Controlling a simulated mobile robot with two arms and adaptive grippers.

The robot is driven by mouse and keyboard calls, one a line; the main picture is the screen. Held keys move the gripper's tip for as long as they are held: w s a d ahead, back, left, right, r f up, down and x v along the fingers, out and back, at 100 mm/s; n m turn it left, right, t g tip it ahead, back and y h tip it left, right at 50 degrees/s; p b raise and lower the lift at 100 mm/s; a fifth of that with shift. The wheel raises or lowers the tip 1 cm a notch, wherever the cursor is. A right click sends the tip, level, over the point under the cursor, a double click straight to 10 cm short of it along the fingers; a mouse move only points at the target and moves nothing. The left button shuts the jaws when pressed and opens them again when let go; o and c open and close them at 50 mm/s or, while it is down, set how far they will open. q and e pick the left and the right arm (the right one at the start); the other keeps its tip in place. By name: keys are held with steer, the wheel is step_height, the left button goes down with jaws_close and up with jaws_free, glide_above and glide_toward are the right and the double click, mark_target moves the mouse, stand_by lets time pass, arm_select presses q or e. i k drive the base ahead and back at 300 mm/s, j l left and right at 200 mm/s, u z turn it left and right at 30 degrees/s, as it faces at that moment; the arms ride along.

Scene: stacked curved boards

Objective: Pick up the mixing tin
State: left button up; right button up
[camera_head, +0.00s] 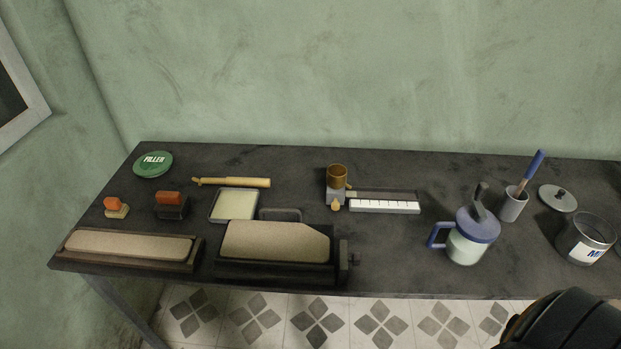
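The mixing tin (585,241) stands upright at the right end of the dark workbench. It is an open grey metal can with a white label on its front, on which blue letters starting "MI" show. Its dark inside shows from above. A grey round lid with a knob (557,199) lies on the bench just behind and left of it. Neither gripper is in view. A black rounded part, apparently of my own body, fills the bottom right corner below the tin.
A blue-lidded jug (471,238) and a grey cup (513,204) holding a blue-handled tool stand left of the tin. Further left are a measuring block (384,207), a clamped board (275,241), a long sanding block (128,245) and a green filler lid (153,164). A wall stands behind.

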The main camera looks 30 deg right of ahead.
mark_target(587, 235)
steer(key=z, duration=2.65)
